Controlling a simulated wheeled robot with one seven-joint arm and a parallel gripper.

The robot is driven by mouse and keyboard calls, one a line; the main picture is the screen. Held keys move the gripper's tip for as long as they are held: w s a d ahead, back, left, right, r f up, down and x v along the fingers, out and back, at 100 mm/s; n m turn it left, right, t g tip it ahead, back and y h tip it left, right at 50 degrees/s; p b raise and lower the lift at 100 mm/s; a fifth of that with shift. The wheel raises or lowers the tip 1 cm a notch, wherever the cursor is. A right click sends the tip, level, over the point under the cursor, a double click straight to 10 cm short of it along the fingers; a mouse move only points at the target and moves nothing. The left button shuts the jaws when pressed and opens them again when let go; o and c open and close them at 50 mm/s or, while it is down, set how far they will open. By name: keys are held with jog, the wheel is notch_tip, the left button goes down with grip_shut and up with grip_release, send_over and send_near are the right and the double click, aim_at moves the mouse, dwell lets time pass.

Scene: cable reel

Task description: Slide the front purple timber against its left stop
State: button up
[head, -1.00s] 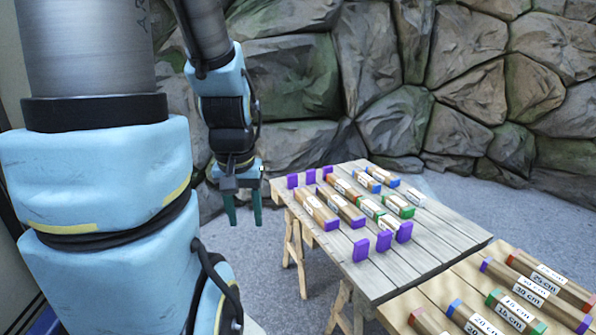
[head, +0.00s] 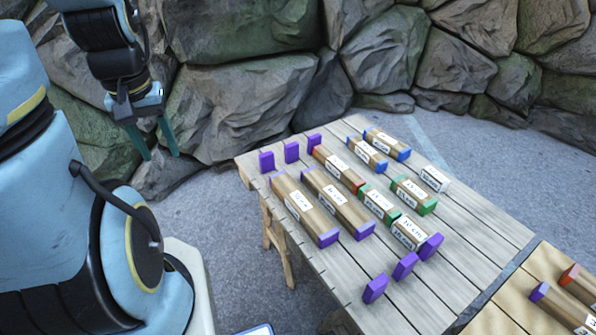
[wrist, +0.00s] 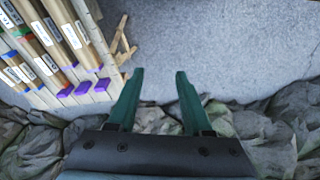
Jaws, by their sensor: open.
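The front purple timber (head: 302,208) is a brown bar with purple ends and a white label, lying nearest the table's left edge. A purple stop (head: 266,162) stands just beyond its upper-left end, with what looks like a small gap. Another purple stop (head: 375,289) stands well clear of its lower-right end. My gripper (head: 160,150) hangs open and empty, left of the table and clear of the timber. In the wrist view my gripper's fingers (wrist: 160,76) are apart over bare floor, with the timbers and purple stops at upper left.
A second purple-ended timber (head: 338,203) lies close beside the front one. Several timbers with red, green and blue ends lie farther right on the plank table (head: 470,235). Another table with timbers (head: 510,310) is at lower right. A rock wall (head: 245,75) stands behind.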

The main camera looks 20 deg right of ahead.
jog(key=shift+o, duration=0.3)
